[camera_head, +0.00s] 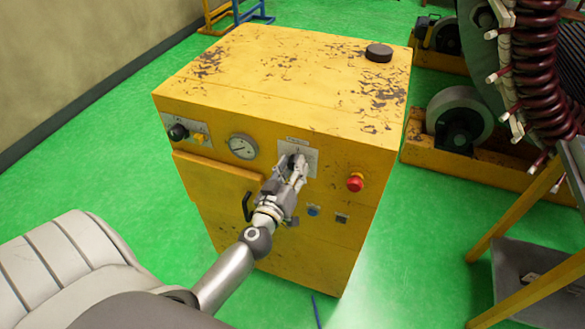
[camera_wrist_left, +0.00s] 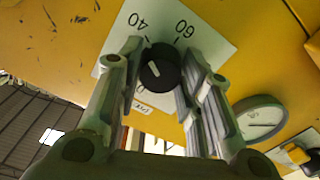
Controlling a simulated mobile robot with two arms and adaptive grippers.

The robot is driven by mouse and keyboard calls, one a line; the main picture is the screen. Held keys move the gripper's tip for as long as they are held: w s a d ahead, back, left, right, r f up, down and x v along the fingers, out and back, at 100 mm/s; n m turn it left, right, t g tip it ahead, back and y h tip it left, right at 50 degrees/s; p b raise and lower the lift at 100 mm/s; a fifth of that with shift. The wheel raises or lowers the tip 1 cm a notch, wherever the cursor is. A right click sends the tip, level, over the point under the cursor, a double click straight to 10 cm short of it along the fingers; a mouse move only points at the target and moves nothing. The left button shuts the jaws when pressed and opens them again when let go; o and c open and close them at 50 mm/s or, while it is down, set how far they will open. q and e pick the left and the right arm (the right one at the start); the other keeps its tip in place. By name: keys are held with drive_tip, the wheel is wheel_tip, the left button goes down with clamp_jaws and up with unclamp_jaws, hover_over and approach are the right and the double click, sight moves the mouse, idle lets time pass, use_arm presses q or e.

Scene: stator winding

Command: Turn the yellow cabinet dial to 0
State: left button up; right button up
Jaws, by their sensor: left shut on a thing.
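The yellow cabinet (camera_head: 270,85) stands in front of me. Its dial is a round black knob (camera_wrist_left: 160,68) with a white pointer line, on a white scale plate (camera_wrist_left: 200,40) marked 40 and 60; a further mark is partly hidden. The white line lies toward the 40 side, but I cannot tell the exact setting. My left gripper (camera_head: 295,166) is at the plate on the cabinet front, and in the left wrist view its fingers (camera_wrist_left: 160,80) are shut on the knob from both sides. In the head view the gripper hides the knob. My right gripper is not in view.
A gauge (camera_head: 242,146) and a black knob (camera_head: 178,132) lie left of the plate. A red button (camera_head: 355,182) sticks out to the right, and a black door handle (camera_head: 247,207) below left. A black puck (camera_head: 379,53) lies on top.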

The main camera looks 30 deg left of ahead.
use_arm(q)
drive_tip(key=shift+n, duration=0.3)
drive_tip(key=shift+n+p, duration=0.55)
drive_tip(key=shift+n, duration=0.45)
drive_tip(key=n, duration=0.2)
drive_tip(key=shift+n+p, duration=0.3)
drive_tip(key=n, duration=1.2)
drive_tip(key=shift+f+n, duration=0.1)
drive_tip(key=shift+n, duration=0.3)
drive_tip(key=n, duration=0.5)
drive_tip(key=shift+n, duration=0.5)
